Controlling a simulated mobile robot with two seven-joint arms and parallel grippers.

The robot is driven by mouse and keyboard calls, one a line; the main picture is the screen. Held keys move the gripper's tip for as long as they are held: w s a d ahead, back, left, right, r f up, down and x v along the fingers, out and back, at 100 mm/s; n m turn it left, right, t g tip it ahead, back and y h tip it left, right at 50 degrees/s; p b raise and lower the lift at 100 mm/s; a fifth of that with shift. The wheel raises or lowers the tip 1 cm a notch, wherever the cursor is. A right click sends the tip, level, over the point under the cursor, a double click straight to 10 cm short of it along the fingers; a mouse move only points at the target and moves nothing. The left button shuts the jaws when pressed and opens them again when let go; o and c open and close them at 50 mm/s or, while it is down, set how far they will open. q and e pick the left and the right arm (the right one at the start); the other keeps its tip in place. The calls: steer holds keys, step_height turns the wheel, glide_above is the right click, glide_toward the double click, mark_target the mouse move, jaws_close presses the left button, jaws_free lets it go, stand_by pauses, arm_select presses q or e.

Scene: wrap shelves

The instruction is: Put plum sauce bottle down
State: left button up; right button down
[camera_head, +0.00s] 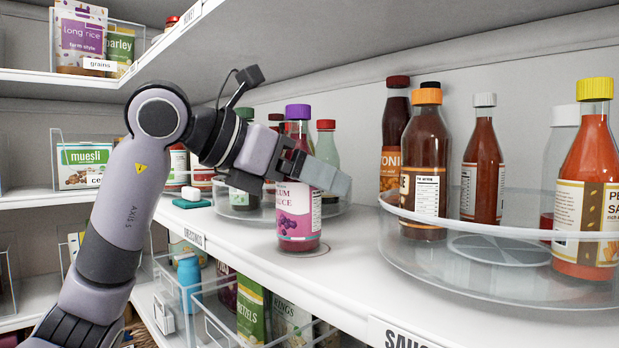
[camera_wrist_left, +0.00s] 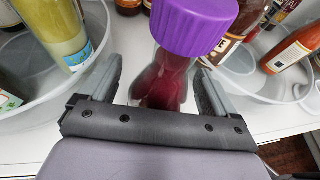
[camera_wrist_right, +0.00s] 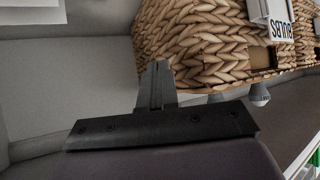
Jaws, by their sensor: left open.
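The plum sauce bottle (camera_head: 298,218), with a purple cap and dark contents, stands upright on the white shelf (camera_head: 345,275), between two clear turntables. My left gripper (camera_head: 335,178) is open around the bottle's upper part, one finger crossing in front of it. In the left wrist view, the purple cap and neck of the bottle (camera_wrist_left: 193,25) lie between the two spread fingers, with a gap visible on each side. My right gripper (camera_wrist_right: 157,80) is shut and empty, in front of a woven basket and away from the bottle.
The right turntable (camera_head: 445,280) holds several sauce bottles. The back-left turntable (camera_head: 250,212) holds more bottles close behind the plum sauce. A shelf overhangs above. Bins (camera_head: 200,300) sit below. A woven basket (camera_wrist_right: 200,45) is near my right gripper.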

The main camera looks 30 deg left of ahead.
arm_select(q)
steer(key=v, duration=1.1)
steer(key=shift+s+a, duration=0.15)
steer(key=shift+s, duration=0.25)
steer(key=shift+r, duration=0.1)
